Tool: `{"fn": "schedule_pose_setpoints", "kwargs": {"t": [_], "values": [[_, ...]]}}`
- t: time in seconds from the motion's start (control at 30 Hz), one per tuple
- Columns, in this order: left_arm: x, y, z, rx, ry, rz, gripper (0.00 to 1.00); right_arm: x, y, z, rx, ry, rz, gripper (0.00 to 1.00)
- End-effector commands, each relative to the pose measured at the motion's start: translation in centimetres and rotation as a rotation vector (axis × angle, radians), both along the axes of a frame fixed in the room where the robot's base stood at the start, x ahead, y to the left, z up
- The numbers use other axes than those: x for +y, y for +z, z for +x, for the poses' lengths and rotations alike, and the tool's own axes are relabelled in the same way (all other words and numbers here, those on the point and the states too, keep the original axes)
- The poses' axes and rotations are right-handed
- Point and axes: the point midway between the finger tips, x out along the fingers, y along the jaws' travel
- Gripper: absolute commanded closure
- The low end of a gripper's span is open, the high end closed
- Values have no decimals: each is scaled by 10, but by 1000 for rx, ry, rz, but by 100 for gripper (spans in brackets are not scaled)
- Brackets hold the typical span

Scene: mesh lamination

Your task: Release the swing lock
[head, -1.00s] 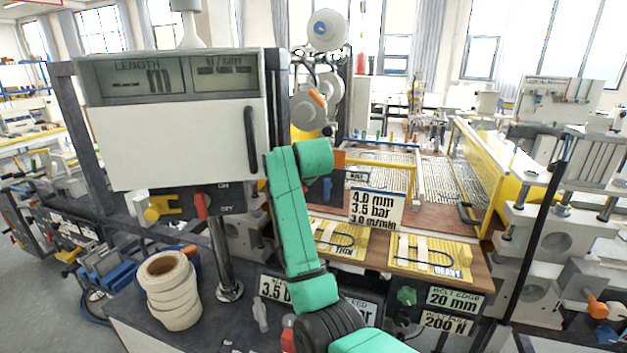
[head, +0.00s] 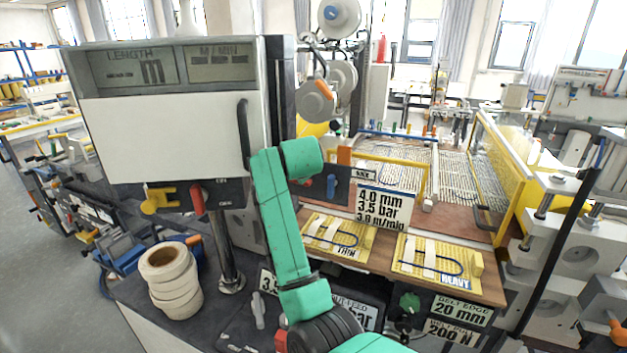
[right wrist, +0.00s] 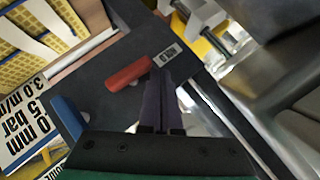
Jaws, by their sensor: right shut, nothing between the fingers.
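A dark panel (right wrist: 110,55) carries a red handle (right wrist: 130,74) beside a small white label and a blue lever (right wrist: 68,117) in the right wrist view. No label there reads clearly as the swing lock. My right gripper (right wrist: 161,78) is shut and empty, its tips close to the red handle's labelled end; I cannot tell whether they touch. In the head view the blue lever (head: 331,186) and an orange block (head: 344,156) show at the panel, while my green right arm hides the gripper. My left gripper is out of view.
A display box (head: 170,130) stands left of my arm, with a yellow handle (head: 157,200) and a red lever (head: 196,201) below. Tape rolls (head: 170,278) stand on the bench.

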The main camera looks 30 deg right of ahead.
Motion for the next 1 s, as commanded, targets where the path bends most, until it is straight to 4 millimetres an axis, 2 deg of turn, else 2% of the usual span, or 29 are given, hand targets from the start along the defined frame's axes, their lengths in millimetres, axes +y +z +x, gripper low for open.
{"fn": "schedule_pose_setpoints", "kwargs": {"t": [0.3, 0.43, 0.8, 1.0], "values": [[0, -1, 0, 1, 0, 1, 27, 1, 0, -1, 1, 1, 1, 100], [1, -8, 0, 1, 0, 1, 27, 5, 5, -10, -2, 2, 1, 100], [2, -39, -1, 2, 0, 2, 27, 32, 50, -81, -7, 4, 1, 100], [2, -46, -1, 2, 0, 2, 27, 42, 69, -110, -3, 2, 0, 100]]}}
